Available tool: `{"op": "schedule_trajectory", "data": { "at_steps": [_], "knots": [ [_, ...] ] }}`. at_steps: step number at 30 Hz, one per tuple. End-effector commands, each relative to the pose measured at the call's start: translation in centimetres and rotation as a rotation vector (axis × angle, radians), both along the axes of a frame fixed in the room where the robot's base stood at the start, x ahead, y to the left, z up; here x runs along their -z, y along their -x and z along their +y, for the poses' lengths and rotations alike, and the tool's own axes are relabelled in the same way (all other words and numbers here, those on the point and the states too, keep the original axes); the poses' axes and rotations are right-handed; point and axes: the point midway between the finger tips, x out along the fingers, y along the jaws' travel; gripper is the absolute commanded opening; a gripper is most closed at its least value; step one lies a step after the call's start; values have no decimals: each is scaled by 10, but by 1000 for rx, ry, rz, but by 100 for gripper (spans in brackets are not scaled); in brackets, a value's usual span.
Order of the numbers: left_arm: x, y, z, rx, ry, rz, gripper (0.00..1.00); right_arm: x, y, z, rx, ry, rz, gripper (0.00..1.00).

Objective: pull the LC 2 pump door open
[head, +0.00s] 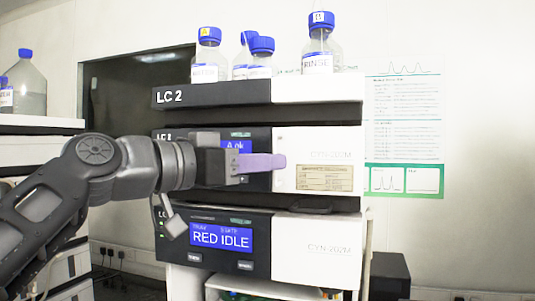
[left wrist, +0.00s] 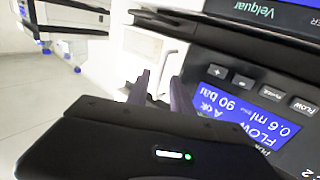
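The LC 2 stack has a middle unit (head: 258,133) with a blue display, partly hidden by my arm. The left wrist view shows flow and bar readings on its display (left wrist: 245,115), so it looks like the pump. Its white door (head: 320,150) is on the right and looks shut. My left gripper (head: 282,162) is at the door's left edge. In the left wrist view, the gripper's two purple fingers (left wrist: 157,88) are apart, with a white handle-like part (left wrist: 165,72) at the tips. I cannot tell if they touch it. My right gripper is not in view.
Blue-capped bottles (head: 262,58) stand in the tray (head: 225,93) on top of the stack. A lower unit (head: 315,245) reading RED IDLE sits below. Another stack (head: 28,122) with bottles is at the left. Free room lies right of the stack, before the wall.

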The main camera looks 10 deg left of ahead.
Motion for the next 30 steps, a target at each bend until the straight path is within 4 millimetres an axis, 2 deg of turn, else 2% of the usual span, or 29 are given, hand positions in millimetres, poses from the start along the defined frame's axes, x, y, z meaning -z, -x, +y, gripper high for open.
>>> {"op": "schedule_trajectory", "data": {
  "at_steps": [4, 12, 22, 30],
  "knots": [
    [0, -8, -7, 1, -1, 1, 28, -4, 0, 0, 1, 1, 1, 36],
    [0, -8, -7, 0, -1, -1, 27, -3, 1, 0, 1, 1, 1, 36],
    [0, -8, -7, 0, -1, -1, 0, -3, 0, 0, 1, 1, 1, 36],
    [0, -8, -7, 0, -1, -1, 0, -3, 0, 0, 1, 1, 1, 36]
  ]
}}
